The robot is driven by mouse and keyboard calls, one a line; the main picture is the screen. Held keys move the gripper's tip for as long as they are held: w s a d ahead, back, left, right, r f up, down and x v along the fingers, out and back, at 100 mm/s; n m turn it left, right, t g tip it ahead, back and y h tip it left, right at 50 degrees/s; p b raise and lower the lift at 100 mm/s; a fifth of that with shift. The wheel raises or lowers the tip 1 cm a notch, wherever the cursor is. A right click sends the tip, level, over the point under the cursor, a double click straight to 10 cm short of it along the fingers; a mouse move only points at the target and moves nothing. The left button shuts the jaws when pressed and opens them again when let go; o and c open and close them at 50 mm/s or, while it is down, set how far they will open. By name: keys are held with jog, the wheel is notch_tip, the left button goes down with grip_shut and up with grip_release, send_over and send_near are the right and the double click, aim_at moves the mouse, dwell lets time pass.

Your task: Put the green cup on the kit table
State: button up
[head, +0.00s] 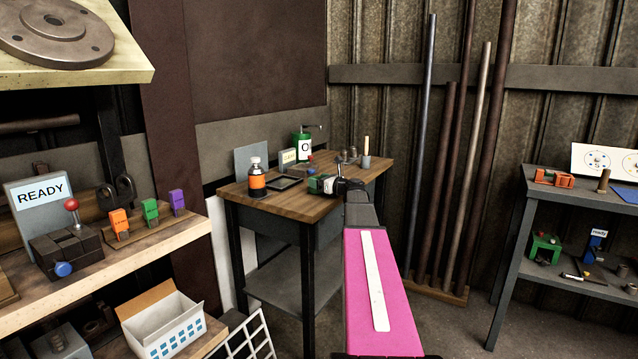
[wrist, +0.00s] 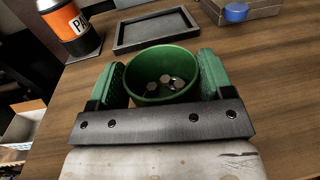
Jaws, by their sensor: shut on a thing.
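The green cup (wrist: 146,98) is round and open-topped, with several small metal nuts or bolts inside. My gripper (wrist: 163,78) is shut on it, a green pad on either side. In the head view my gripper (head: 325,185) is at the front edge of the wooden-topped table (head: 285,204), and the cup is small and partly hidden there. The cup is upright over the wood; I cannot tell whether it touches. No label shows which table is the kit table.
A shelf table (head: 513,190) is at right, a workbench (head: 120,250) at left. Bare wood lies right of the cup.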

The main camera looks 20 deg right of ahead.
jog(key=shift+f, duration=0.2)
jog(key=o, duration=1)
jog(key=shift+f, duration=0.1)
jog(key=v, duration=1.2)
jog(key=shift+d, duration=0.1)
